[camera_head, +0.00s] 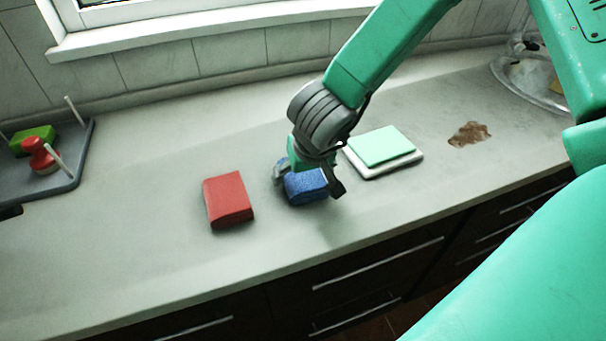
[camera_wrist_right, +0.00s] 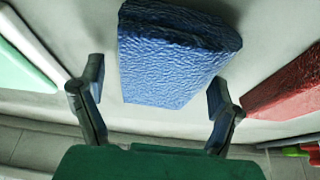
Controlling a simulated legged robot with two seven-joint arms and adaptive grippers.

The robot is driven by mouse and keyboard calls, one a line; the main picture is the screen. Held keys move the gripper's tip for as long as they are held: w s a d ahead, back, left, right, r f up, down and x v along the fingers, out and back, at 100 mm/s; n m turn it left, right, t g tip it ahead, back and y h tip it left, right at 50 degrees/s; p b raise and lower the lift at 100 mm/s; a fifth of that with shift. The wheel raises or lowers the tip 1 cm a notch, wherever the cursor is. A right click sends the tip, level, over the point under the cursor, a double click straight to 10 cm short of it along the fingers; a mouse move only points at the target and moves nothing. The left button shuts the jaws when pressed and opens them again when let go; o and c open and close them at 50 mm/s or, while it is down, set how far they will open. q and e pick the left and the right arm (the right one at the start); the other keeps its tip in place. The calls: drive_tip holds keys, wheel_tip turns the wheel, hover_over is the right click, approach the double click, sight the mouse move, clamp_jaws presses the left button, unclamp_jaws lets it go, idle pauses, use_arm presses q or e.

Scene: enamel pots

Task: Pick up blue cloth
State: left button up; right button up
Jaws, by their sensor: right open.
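The blue cloth (camera_head: 307,186) is a folded, block-shaped piece lying on the counter in the middle of the head view. My right gripper (camera_head: 309,182) is over it from above, one finger on each side. In the right wrist view the blue cloth (camera_wrist_right: 178,58) shows large between the two open fingers of my right gripper (camera_wrist_right: 158,98). A gap shows between the cloth and each finger there. My left gripper is not clearly seen; only a small dark part shows at the left edge of the head view.
A red folded cloth (camera_head: 228,200) lies just left of the blue one. A light green cloth (camera_head: 381,146) on a white base (camera_head: 399,166) lies to the right. A brown stain (camera_head: 469,134) is further right. A grey tray (camera_head: 78,167) with pegs stands at the left. The front counter is clear.

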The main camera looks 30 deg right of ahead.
drive_tip(key=shift+f, duration=0.15)
drive_tip(key=c, duration=1.2)
drive_tip(key=shift+c, duration=0.2)
wheel_tip(320, 180, up, 11)
drive_tip(key=p, duration=0.3)
drive_tip(key=shift+f, duration=0.2)
